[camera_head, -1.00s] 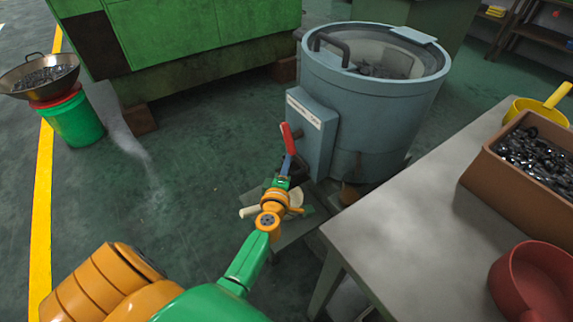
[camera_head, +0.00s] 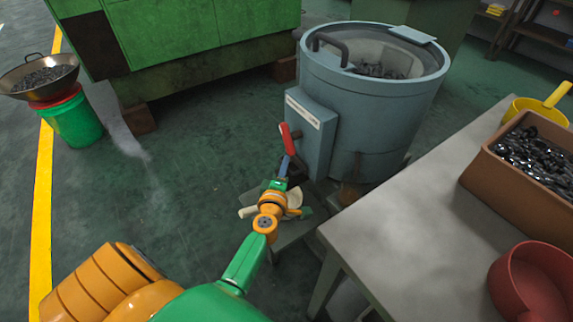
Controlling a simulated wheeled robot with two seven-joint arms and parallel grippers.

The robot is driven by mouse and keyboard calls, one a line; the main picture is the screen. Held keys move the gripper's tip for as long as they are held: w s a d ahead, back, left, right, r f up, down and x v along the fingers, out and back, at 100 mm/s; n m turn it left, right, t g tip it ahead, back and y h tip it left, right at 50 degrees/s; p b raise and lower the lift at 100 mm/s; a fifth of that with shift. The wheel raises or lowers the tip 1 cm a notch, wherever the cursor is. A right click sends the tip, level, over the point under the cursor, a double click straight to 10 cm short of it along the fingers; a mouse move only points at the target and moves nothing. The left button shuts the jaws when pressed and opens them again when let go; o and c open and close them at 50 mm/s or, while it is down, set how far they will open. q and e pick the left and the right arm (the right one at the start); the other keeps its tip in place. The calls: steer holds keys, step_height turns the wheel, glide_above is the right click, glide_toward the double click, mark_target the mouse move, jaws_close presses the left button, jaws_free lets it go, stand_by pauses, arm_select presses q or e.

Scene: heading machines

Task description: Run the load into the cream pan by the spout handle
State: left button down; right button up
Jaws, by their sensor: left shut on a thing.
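A blue-grey round tub (camera_head: 372,115) stands at the upper middle, with dark metal pieces (camera_head: 378,70) inside. A red-gripped handle (camera_head: 286,138) with a blue shank stands low at the tub's left front. My left gripper (camera_head: 281,183) reaches it from below and is shut on it at the shank. The cream pan (camera_head: 294,200) is under my gripper and mostly hidden by it; only pale parts show on both sides. What lies in the pan cannot be seen. My right gripper is not in view.
A grey table (camera_head: 405,225) fills the lower right, with a brown bin (camera_head: 500,189) of dark parts, a red pan (camera_head: 530,280) and a yellow scoop (camera_head: 537,108). A wok (camera_head: 38,75) sits on a green bucket (camera_head: 72,122) at left.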

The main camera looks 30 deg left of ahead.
arm_select(q)
steer(key=s, duration=0.1)
steer(key=s+a, duration=0.1)
steer(key=s, duration=0.1)
steer(key=shift+a+r, duration=0.1)
steer(key=shift+a, duration=0.1)
steer(key=c, duration=1.3)
jaws_free()
steer(key=shift+o, duration=0.7)
steer(key=shift+a, duration=0.1)
steer(key=f+v, duration=0.1)
steer(key=v, duration=0.6)
steer(key=shift+r+p, duration=0.4)
steer(key=shift+r, duration=0.05)
